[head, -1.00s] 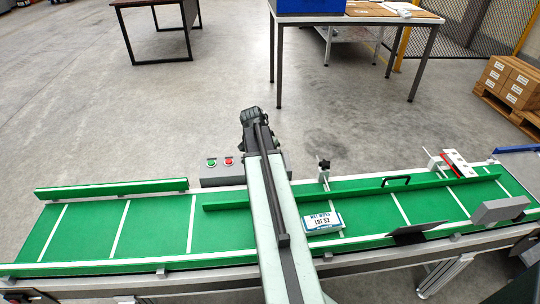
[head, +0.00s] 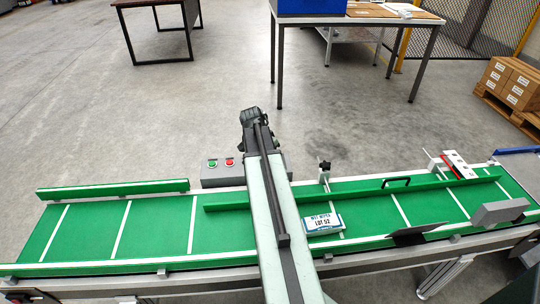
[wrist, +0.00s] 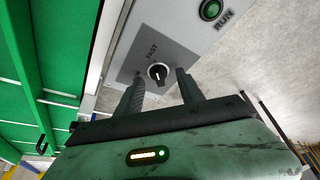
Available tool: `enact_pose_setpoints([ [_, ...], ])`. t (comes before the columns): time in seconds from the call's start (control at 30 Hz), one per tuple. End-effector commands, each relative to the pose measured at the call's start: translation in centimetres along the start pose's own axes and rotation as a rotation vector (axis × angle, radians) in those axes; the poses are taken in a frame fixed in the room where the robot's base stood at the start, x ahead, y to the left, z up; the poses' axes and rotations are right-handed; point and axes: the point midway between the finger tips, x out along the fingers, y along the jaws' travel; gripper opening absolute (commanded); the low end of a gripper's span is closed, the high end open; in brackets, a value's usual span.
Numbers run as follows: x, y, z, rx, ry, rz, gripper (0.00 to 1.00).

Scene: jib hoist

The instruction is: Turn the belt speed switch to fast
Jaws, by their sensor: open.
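The belt speed switch (wrist: 158,72) is a round black knob with a pale mark, on a dark grey plate marked FAST. The word FAST is beside the knob, above it in the wrist view. I cannot tell clearly which way the mark points. My gripper (wrist: 161,76) is open, one finger on each side of the knob in the picture; contact cannot be made out. In the head view my arm hides the switch and my gripper. The control box (head: 221,178) shows there left of my arm, behind the belt.
A green button (wrist: 211,10) marked RUN is near the switch. The head view shows green and red buttons on the box. The green conveyor (head: 90,232) carries a labelled package (head: 323,223). A table (head: 350,18) stands behind; the floor between is clear.

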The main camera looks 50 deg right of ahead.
Motion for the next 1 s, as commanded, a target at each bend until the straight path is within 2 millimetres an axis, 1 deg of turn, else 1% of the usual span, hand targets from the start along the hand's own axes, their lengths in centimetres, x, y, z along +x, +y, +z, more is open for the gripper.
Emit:
enact_pose_setpoints([
  [0.03,-1.1,0.0,-0.2,-0.001,0.0,0.0,0.45],
  [0.3,-6.3,0.0,-0.3,-0.001,0.0,-0.001,0.45],
  [0.4,-7.3,-0.1,-0.2,-0.001,-0.001,-0.001,0.45],
  [0.9,-7.2,-0.1,0.0,0.0,-0.001,-0.001,0.45],
  [0.97,-7.3,-0.5,0.4,-0.008,-0.001,-0.004,0.45],
  [1.0,-7.6,-1.3,1.2,-0.024,-0.001,-0.011,0.45],
])
